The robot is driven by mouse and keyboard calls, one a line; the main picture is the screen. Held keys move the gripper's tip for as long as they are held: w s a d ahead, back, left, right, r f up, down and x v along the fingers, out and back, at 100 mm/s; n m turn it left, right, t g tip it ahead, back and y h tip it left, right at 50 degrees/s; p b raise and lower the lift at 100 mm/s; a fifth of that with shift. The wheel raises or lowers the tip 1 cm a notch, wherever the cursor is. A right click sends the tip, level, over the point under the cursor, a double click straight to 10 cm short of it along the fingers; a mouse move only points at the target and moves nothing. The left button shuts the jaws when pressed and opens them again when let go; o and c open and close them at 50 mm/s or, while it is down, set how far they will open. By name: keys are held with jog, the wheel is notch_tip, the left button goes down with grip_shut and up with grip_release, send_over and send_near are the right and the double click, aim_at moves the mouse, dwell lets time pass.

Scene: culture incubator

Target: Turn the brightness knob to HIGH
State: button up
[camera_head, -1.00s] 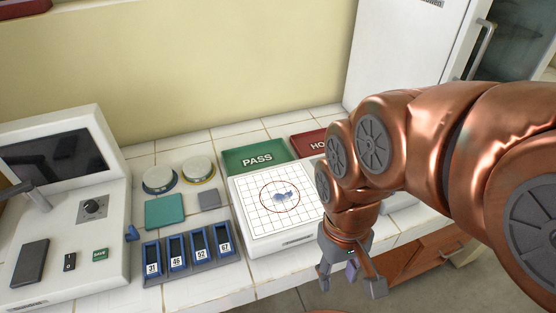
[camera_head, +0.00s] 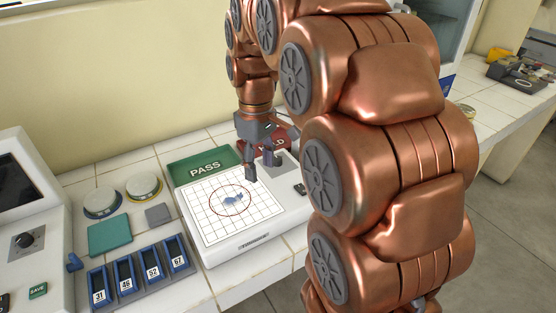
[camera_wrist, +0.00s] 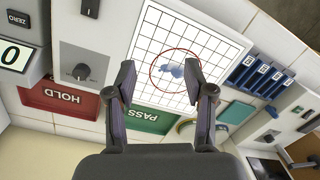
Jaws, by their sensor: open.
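A dark round knob (camera_wrist: 80,72) sits on a grey panel (camera_wrist: 72,58) of the white light box in the wrist view, left of my fingers. Its label cannot be read. I cannot make the knob out in the head view, where my gripper and arm cover part of that panel (camera_head: 283,168). The light box (camera_head: 265,226) has a gridded screen (camera_head: 222,226) with a red circle and a bluish blot. My gripper (camera_head: 262,168) is open and empty above the back right of the screen. In the wrist view its fingertips (camera_wrist: 161,84) stand apart over the grid, away from the knob.
Another knob (camera_head: 25,241) is on the white device at left, above a green SAVE button (camera_head: 38,290). A green PASS tray (camera_head: 204,165) and red HOLD tray (camera_wrist: 62,99) lie behind the box. Several numbered blue holders (camera_head: 127,276) stand left. A display (camera_wrist: 15,56) reads 0.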

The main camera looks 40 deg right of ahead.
aim_at(278, 158)
jog(key=w+d, duration=0.3)
jog(key=w+d+f+n+b, duration=0.1)
jog(key=w+d, duration=0.2)
jog(key=d, duration=0.1)
jog(key=w+d+n+b, duration=0.1)
jog(key=w+d, duration=0.2)
jog(key=d, duration=0.1)
jog(key=shift+d+f+t, duration=0.1)
jog(key=shift+f+t, duration=0.2)
jog(key=shift+f, duration=0.05)
jog(key=shift+w+d+n, duration=0.25)
jog(key=shift+d+n, duration=0.05)
jog(key=shift+d, duration=0.1)
jog(key=shift+a+f+p, duration=0.1)
jog(key=shift+f+p, duration=0.35)
jog(key=shift+f, duration=3.45)
grip_shut()
